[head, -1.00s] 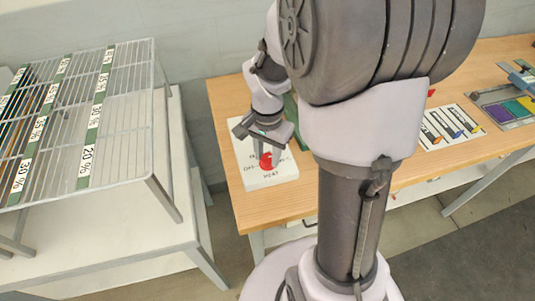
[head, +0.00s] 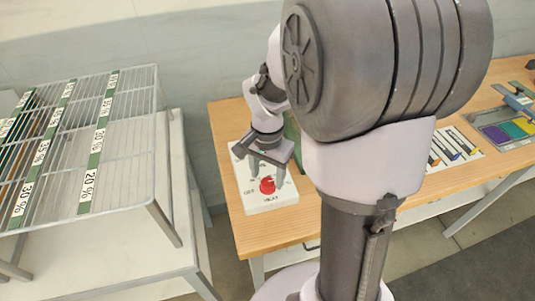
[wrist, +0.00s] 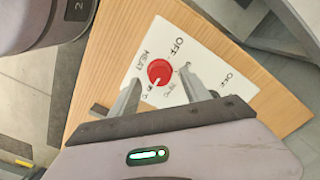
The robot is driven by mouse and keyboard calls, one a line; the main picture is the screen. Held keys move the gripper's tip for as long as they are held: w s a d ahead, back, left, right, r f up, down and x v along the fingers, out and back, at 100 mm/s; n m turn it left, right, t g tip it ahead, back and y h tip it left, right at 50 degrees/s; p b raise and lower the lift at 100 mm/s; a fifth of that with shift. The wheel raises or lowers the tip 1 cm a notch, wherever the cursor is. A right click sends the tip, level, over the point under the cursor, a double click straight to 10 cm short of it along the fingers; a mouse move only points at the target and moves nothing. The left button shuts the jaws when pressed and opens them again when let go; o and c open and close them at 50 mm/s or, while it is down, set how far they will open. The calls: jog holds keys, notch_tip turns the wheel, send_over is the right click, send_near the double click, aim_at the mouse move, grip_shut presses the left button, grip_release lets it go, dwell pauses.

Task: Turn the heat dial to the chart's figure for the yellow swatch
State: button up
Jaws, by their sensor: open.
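The red heat dial (head: 267,186) sits on a white panel (head: 258,204) at the near left end of the wooden table. In the wrist view the dial (wrist: 160,71) has a white mark toward the lower left; the small figures around it are too blurred to read surely. My gripper (head: 266,178) is open above the panel. In the wrist view its fingers (wrist: 160,80) stand on either side of the dial, apart from it. A white chart (head: 470,152) with dark strips and coloured tips lies farther right. The swatch tray (head: 481,117) shows purple, green and yellow swatches.
A wire rack (head: 130,140) with percentage labels stands on a pale bench at the left, separated from the table (head: 228,150) by a gap. My arm hides the table's middle. A second OFF label (wrist: 230,80) is on the panel.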

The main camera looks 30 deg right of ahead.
aim_at(268, 181)
notch_tip(268, 181, up, 15)
jog(key=p, duration=0.5)
jog(key=shift+r, duration=0.15)
